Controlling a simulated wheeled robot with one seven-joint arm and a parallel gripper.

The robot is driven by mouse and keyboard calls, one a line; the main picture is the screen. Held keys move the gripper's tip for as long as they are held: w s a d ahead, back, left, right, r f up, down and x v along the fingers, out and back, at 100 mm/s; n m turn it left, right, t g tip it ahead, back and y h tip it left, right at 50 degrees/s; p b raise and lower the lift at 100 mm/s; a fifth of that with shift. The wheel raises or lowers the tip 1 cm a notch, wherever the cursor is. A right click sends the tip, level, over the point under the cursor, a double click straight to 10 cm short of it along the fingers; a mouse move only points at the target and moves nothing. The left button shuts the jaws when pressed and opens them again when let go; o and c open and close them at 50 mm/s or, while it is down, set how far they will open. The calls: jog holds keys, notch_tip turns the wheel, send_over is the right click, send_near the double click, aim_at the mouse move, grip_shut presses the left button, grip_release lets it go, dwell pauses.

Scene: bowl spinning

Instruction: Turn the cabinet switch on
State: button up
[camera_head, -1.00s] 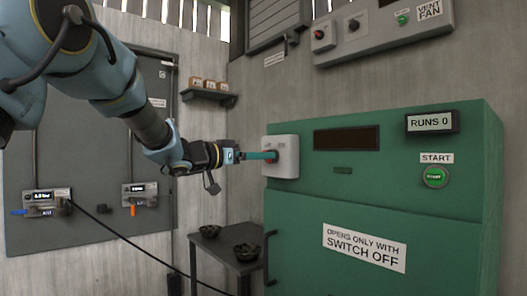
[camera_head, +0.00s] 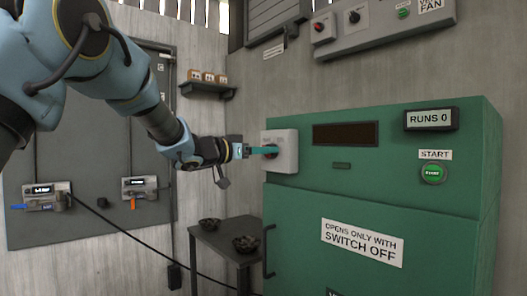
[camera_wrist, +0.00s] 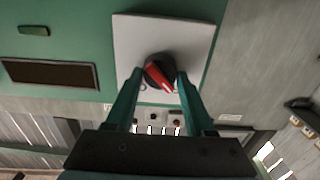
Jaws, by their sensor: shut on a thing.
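The cabinet switch is a black rotary knob (camera_wrist: 153,72) with a red pointer bar, on a pale square plate (camera_wrist: 190,40). In the head view the plate (camera_head: 285,140) is at the upper left of the green cabinet (camera_head: 400,190). My gripper (camera_head: 270,151) reaches it from the left. In the wrist view my gripper (camera_wrist: 161,79) has its two teal fingers on either side of the knob, shut on it. The red bar lies slanted between the fingertips. The knob is mostly hidden by the fingers in the head view.
The cabinet carries a dark display window (camera_head: 345,134), a "RUNS 0" sign (camera_head: 431,118) and a green START button (camera_head: 433,173). A small dark table (camera_head: 222,236) with two dark bowls stands at lower left. A control panel (camera_head: 385,28) hangs above.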

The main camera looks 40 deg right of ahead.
grip_shut()
jog(key=shift+m, duration=0.3)
jog(key=shift+s+f+m+b, duration=0.1)
jog(key=shift+m+b, duration=2)
jog(key=shift+m, duration=0.8)
jog(key=shift+s+f+m+b, duration=0.1)
jog(key=shift+m+b, duration=2)
jog(key=shift+m, duration=0.8)
jog(key=shift+s+f+m+b, duration=0.1)
jog(key=shift+m+b, duration=2)
jog(key=shift+m, duration=0.8)
